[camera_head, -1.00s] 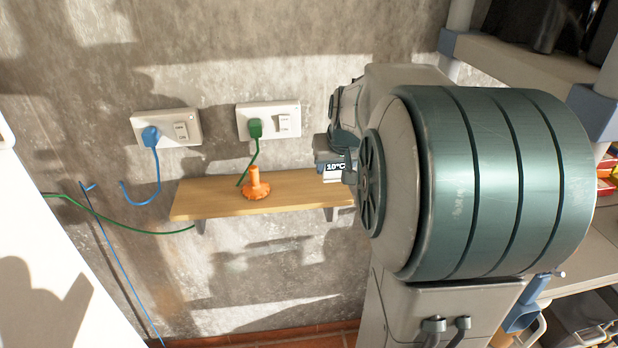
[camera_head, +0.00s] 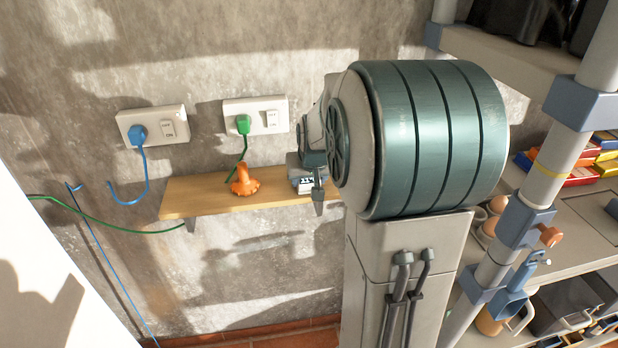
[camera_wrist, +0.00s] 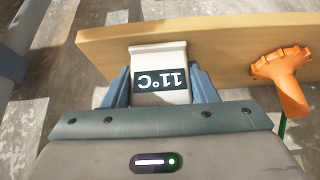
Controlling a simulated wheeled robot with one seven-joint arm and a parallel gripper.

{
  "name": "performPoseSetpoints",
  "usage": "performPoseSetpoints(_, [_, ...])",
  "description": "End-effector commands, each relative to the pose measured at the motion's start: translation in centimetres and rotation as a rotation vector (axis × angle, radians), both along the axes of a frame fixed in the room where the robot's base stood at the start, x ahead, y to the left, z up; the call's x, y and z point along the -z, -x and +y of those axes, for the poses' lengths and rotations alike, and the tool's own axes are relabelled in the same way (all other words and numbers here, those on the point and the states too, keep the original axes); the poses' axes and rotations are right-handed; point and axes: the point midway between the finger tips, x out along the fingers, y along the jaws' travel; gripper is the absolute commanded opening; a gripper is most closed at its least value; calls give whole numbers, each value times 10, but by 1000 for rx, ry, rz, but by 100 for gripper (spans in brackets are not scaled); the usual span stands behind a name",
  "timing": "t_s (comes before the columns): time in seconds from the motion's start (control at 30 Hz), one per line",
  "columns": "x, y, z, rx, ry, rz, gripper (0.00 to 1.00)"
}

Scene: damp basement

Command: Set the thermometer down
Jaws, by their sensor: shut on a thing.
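The thermometer (camera_wrist: 160,75) is a small pale box with a dark display that reads 11°C, upside down in the wrist view. My gripper (camera_wrist: 160,88) is shut on it, with a blue-grey finger on each side. In the head view the thermometer (camera_head: 306,184) shows at the right part of the wooden wall shelf (camera_head: 205,198), partly hidden by my gripper (camera_head: 308,172). I cannot tell whether it touches the shelf top.
An orange flanged object (camera_head: 244,182) is on the shelf, left of the thermometer. Two wall sockets with a blue plug (camera_head: 138,133) and a green plug (camera_head: 243,124) are above, their cords hanging near the shelf. A storage rack (camera_head: 570,150) stands at the right.

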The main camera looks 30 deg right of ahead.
Motion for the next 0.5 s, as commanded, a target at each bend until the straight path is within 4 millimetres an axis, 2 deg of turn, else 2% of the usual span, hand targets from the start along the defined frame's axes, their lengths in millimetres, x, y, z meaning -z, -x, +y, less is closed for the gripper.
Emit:
performPoseSetpoints(0.03, [1, 0, 0, 0, 0, 0, 61])
performPoseSetpoints(0.1, [0, 0, 0, 0, 0, 0, 74])
performPoseSetpoints(0.37, [0, 0, 0, 0, 0, 0, 74])
performPoseSetpoints(0.5, [-7, 1, 0, 0, 0, -1, 74])
